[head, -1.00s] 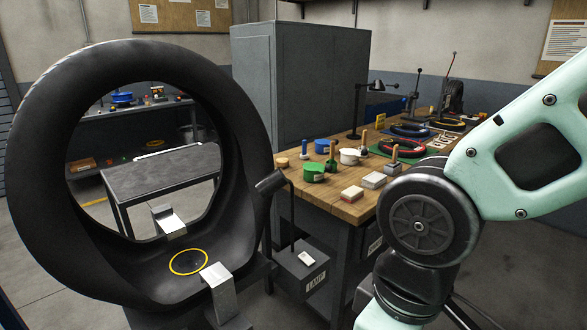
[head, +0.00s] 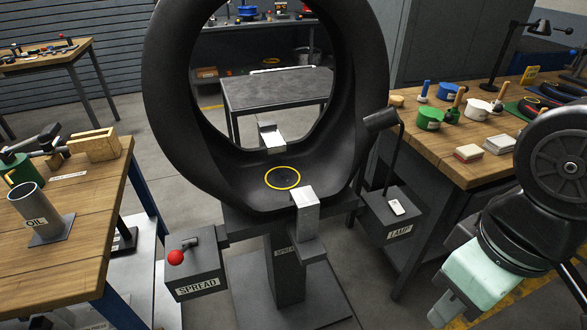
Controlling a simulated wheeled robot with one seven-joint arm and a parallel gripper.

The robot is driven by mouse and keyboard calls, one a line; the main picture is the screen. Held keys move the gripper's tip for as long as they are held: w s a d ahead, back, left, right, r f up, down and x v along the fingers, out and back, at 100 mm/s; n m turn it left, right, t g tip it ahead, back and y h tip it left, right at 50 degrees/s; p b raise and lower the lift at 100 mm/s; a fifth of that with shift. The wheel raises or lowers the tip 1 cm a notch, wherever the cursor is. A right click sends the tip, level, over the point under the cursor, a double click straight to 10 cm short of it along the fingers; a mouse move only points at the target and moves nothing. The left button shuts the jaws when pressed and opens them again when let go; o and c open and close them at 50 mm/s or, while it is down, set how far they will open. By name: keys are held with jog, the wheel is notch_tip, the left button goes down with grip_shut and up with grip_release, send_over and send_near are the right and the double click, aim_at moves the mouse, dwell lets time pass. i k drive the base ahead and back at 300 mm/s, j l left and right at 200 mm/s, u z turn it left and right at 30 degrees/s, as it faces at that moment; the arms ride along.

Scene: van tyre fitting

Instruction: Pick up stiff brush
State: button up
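Several brush-like tools with upright handles stand among pots on the wooden bench (head: 425,145) at the right in the head view. One wooden-handled tool (head: 459,97) is beside the green pot, another wooden-handled tool (head: 499,93) is beside the white pot, and a blue-handled tool (head: 424,90) is behind them. Their heads are small or partly hidden, so I cannot tell which one is the stiff brush. My mint-green arm shows at the lower right, in front of the bench. No gripper fingers can be made out, and nothing held shows.
A large black tyre (head: 170,95) stands upright in the centre on a stand, with SPREAD (head: 195,270) and LAMP (head: 393,212) boxes beside it. A green pot (head: 429,118), white pot (head: 479,108) and pale blocks (head: 499,144) share the right bench. A left bench (head: 60,245) holds an OIL cup (head: 42,212).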

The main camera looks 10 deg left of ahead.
aim_at(397, 101)
jog(key=i+l+u, duration=0.2)
jog(key=i+l, duration=0.3)
jog(key=i+l+u, duration=0.2)
jog(key=i+l, duration=0.4)
jog(key=i+l+u, duration=0.2)
jog(key=i+l, duration=0.25)
jog(key=l, duration=0.2)
